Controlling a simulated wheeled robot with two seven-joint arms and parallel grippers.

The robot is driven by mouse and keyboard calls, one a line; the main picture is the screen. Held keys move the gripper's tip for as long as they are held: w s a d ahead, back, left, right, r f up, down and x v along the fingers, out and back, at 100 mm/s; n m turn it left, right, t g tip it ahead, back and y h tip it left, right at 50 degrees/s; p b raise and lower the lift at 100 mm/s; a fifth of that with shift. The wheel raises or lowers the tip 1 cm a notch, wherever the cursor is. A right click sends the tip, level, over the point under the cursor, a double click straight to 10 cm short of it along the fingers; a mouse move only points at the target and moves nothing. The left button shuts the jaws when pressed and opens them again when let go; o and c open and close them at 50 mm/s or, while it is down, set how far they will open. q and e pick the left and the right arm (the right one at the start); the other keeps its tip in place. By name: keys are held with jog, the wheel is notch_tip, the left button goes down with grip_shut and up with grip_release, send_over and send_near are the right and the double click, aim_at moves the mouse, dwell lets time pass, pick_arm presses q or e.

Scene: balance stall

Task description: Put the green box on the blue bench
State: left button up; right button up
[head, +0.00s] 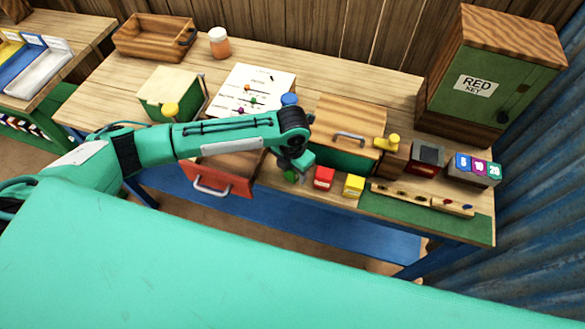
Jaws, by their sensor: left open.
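A small green object (290,176), probably the green box, is at the table's front edge beside a small red box (324,178) and a small yellow box (353,186). My left gripper (296,165) is open and points down right at it, hiding part of it. I cannot tell whether the fingers touch it. The blue bench (345,224) is a long, low blue surface below the front of the wooden table, and its visible part is bare. My right gripper is not in view.
A red drawer (225,174) sticks out at the table front, left of the gripper. A wooden-lidded box with a handle (349,135) stands behind the small boxes. A green cabinet (490,82) stands at the right. A cream-lidded green container (171,92) is at the left.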

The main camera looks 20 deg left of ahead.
pick_arm(q)
notch_tip(320, 180, up, 11)
jog(key=b, duration=0.3)
jog(key=shift+f, duration=0.15)
jog(key=shift+r, duration=0.7)
jog(key=shift+d, duration=0.1)
